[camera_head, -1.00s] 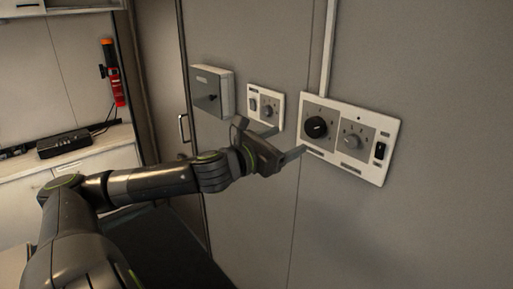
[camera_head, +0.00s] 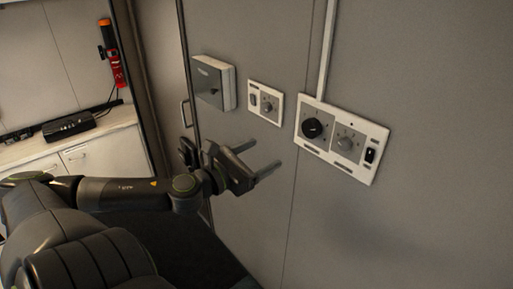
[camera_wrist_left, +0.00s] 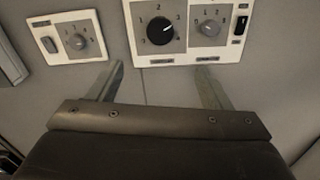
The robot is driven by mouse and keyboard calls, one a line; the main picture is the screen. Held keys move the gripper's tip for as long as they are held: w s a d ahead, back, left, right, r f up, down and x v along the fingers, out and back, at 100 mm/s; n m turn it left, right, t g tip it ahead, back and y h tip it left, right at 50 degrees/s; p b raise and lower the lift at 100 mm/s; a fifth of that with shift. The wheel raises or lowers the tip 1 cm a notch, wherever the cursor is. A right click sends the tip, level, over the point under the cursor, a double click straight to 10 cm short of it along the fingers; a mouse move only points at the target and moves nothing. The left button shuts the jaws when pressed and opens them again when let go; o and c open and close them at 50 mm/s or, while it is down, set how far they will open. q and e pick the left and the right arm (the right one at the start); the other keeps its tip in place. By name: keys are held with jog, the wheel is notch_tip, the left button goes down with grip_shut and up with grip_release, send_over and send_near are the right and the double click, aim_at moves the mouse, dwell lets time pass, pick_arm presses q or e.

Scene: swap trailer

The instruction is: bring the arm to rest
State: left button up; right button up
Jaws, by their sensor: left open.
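My left gripper (camera_head: 262,158) is open and empty, with its two fingers apart in front of the wall, below and left of the larger control panel (camera_head: 345,165). It touches no panel that I can see. In the left wrist view its fingers (camera_wrist_left: 160,88) point up toward the panels with nothing between them. My left arm comes in from the left, bent low. My right gripper is not in view.
The larger panel has a black knob (camera_head: 310,128), a grey knob (camera_head: 345,143) and a black switch (camera_head: 370,154). A smaller panel (camera_head: 266,103) and a grey box (camera_head: 214,83) are left of it. A counter (camera_head: 75,150) and a red extinguisher (camera_head: 113,66) are at far left.

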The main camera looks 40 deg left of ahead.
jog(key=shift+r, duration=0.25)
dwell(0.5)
